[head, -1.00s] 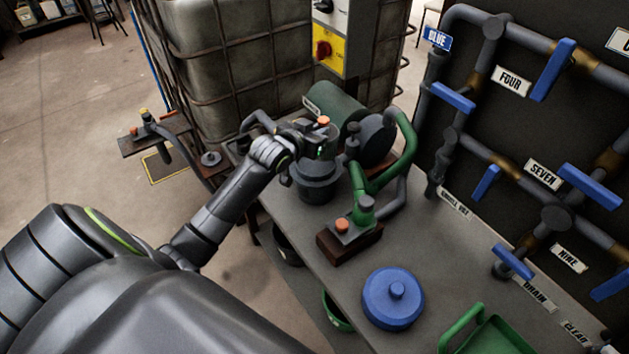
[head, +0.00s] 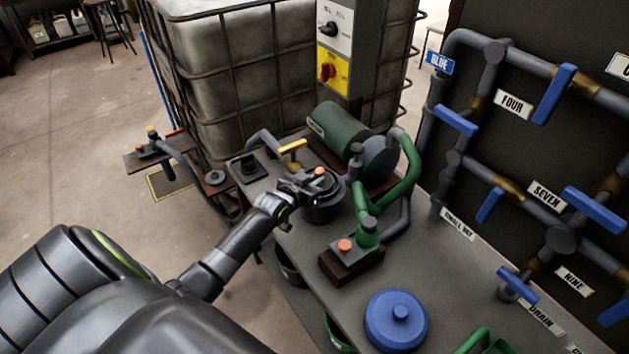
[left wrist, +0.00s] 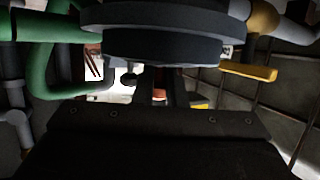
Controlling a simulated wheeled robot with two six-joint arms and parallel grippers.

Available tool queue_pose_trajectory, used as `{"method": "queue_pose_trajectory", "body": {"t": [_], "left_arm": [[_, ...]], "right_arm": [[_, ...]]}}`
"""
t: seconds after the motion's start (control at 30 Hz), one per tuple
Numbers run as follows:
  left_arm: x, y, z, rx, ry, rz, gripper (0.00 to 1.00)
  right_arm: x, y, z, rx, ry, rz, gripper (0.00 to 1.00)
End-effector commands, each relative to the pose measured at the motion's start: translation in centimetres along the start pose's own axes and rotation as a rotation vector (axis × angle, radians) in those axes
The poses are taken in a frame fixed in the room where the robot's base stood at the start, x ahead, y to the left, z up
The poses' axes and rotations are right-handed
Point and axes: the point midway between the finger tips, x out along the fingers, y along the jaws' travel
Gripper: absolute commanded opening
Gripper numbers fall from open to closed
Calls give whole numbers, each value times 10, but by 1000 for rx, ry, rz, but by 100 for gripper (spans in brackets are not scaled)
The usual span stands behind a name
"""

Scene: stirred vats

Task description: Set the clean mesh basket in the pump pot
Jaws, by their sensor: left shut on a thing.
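The pump pot (head: 325,211) is a dark round pot on the grey bench, left of the green pipe. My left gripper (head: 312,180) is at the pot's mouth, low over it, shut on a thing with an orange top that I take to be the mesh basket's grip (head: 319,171). The basket's mesh body does not show; pot and gripper hide it, so I cannot tell how deep it sits. In the left wrist view a dark round body, likely the pot (left wrist: 165,45), fills the top, with my fingers (left wrist: 160,88) below it. My right gripper is out of view.
A green pump motor (head: 337,130) and green pipe (head: 395,185) stand close behind and right of the pot. A yellow handle (head: 292,146) is at its left. A button box (head: 350,252) and a blue lid (head: 396,320) are nearer on the bench.

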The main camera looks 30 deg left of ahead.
Motion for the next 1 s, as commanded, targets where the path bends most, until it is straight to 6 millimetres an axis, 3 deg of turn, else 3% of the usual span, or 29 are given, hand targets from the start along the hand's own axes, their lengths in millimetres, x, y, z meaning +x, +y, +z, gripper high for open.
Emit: {"method": "queue_pose_trajectory", "body": {"t": [0.63,0.67,0.8,1.0], "left_arm": [[4,0,10,1,2,1,0],[4,0,10,1,1,0,12],[4,0,10,1,1,0,30],[4,0,10,1,1,0,33]], "right_arm": [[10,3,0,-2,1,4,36],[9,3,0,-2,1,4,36],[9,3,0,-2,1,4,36],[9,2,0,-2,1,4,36]]}}
